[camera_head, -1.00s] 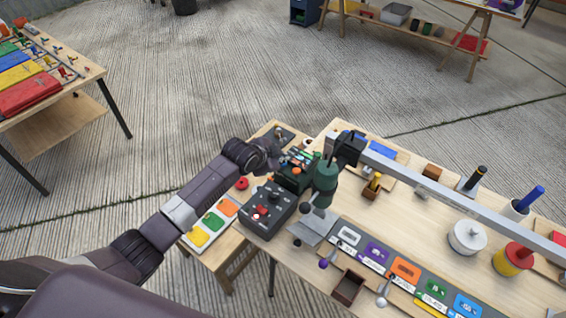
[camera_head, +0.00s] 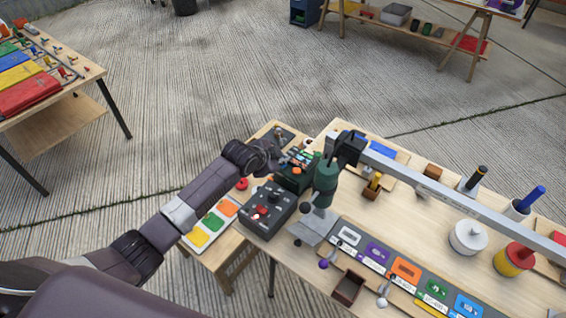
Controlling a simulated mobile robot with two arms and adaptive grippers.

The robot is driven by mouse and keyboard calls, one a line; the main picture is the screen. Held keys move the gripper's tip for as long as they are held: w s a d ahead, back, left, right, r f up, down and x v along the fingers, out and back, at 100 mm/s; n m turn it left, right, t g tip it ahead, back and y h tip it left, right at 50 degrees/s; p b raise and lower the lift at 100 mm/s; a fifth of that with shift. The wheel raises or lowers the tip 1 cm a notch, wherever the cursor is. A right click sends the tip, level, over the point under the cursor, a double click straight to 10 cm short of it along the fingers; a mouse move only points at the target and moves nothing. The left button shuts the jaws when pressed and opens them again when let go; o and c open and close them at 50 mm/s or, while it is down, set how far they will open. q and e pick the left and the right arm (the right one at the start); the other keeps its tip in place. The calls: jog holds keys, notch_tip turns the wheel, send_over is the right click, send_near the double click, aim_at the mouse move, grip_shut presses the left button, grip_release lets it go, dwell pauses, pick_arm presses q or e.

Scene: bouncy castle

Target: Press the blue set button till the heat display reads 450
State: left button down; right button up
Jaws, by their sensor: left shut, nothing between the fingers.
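My left arm reaches in from the left, and my left gripper (camera_head: 276,158) is at the left side of a small dark green device (camera_head: 296,179). The gripper is shut and empty, dark and small here, and I cannot tell whether it touches the device. The device has small orange, red and pale parts on top. I cannot make out the blue set button or a heat display reading; the gripper may cover part of the panel. My right gripper is not in view.
A dark control box (camera_head: 267,209) with knobs and a red part stands just in front. A green cylinder (camera_head: 326,183) and a long grey bar (camera_head: 450,197) rise over the bench (camera_head: 425,240) at the right. A colour-swatch board (camera_head: 213,222) lies at the left.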

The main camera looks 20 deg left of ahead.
pick_arm(q)
jog(key=shift+f+b, duration=0.3)
jog(key=shift+f, duration=0.25)
jog(key=shift+r, duration=0.15)
dwell(0.5)
jog(key=shift+r+p, duration=1.15)
jog(key=shift+p, duration=0.1)
notch_tip(320, 180, up, 5)
jog(key=p, duration=0.5)
dwell(1.0)
dwell(0.5)
